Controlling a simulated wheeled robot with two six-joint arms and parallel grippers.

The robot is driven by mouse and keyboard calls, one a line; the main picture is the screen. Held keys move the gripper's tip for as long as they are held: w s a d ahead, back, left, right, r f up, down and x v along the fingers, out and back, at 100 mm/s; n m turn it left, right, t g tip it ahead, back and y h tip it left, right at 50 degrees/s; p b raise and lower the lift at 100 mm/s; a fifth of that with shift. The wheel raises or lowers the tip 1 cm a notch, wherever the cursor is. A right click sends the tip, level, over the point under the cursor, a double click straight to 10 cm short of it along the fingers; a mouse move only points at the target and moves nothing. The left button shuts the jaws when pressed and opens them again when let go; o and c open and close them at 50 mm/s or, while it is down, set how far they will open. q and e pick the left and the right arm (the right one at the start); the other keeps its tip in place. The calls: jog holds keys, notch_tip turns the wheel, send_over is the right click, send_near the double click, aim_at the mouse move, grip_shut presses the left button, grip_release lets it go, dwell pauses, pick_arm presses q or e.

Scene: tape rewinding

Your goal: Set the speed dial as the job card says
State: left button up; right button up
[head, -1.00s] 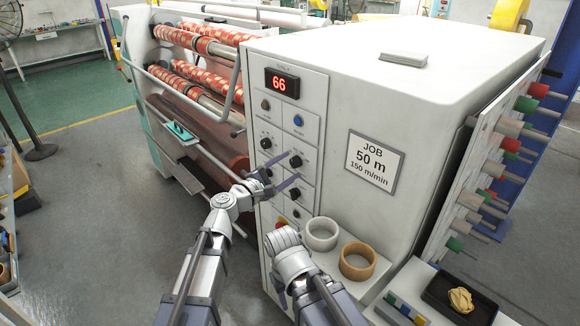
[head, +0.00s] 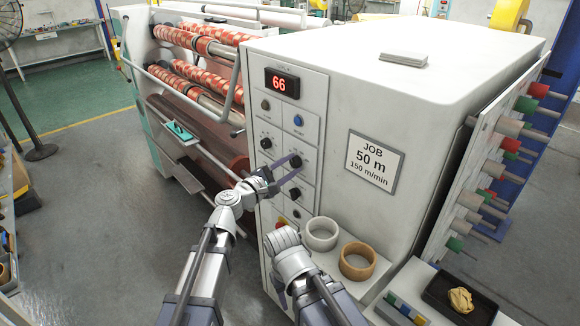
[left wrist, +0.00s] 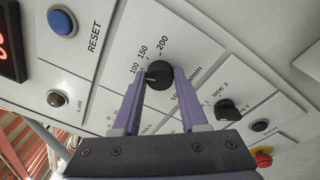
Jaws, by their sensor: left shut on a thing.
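The black speed dial (head: 296,162) sits on the grey control panel of the white cabinet. It also shows in the left wrist view (left wrist: 159,73), with 100, 150 and 200 printed around it and a small pale mark on its left side, on the 100 side. My left gripper (head: 292,164) has its purple fingers on both sides of the dial and is shut on it. The job card (head: 372,161) on the cabinet reads JOB, 50 m, 150 m/min. My right gripper (head: 281,297) hangs low at the front; its fingers are mostly hidden.
A red display (head: 282,83) reads 66. A blue reset button (left wrist: 62,22) and a side selector (left wrist: 229,109) are near the dial.

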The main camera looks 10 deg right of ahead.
pick_arm(q)
grip_shut()
jog(key=shift+m, duration=0.3)
jog(key=m+b, duration=0.1)
jog(key=m, duration=0.2)
jog(key=shift+f, duration=0.15)
jog(key=shift+m+h+b, duration=0.35)
jog(key=shift+m+h, duration=0.15)
jog(key=shift+m, duration=1.7)
jog(key=o, duration=1)
grip_release()
jog(key=shift+c, duration=0.2)
